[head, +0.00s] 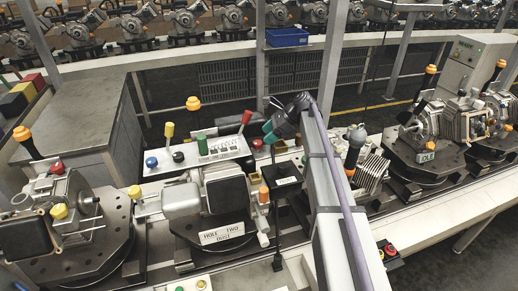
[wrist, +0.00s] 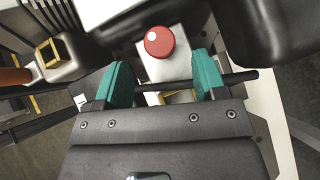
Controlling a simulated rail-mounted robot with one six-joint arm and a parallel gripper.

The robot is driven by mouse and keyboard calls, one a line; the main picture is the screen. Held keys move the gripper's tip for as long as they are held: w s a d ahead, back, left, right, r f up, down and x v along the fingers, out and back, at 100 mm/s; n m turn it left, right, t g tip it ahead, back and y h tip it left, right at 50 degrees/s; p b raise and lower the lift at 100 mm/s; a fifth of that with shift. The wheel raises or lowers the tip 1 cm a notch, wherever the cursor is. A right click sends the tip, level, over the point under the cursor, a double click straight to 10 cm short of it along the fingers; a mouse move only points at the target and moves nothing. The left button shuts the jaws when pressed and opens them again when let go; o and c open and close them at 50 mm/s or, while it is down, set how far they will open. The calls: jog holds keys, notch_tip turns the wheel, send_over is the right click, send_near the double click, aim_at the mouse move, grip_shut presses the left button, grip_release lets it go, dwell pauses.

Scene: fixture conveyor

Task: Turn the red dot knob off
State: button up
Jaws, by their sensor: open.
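A round red knob (wrist: 159,41) with a small pale dot on its face shows at the top middle of the wrist view, on a pale mount. My gripper (wrist: 163,80) is open, with its two teal fingers apart and the knob just beyond the gap between them. The knob is not gripped. A dark rod (wrist: 240,77) crosses at the fingertips; I cannot tell if it touches them. In the head view my gripper (head: 269,132) is near the middle, over the fixture line. A small red piece (head: 257,143) beside it may be this knob, but I cannot tell.
A control panel (head: 226,148) with coloured knobs and levers stands left of my gripper. A fixture labelled "HOLE TWO DIST" (head: 222,233) is in front of it. Other fixtures (head: 435,130) stand at the right. A blue bin (head: 287,37) sits on the back shelf.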

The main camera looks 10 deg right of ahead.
aim_at(258, 142)
jog(key=b+x, duration=0.2)
jog(key=x, duration=0.3)
jog(key=shift+f, duration=0.1)
jog(key=shift+c, duration=0.4)
jog(key=c, duration=0.8)
jog(key=shift+c, duration=0.2)
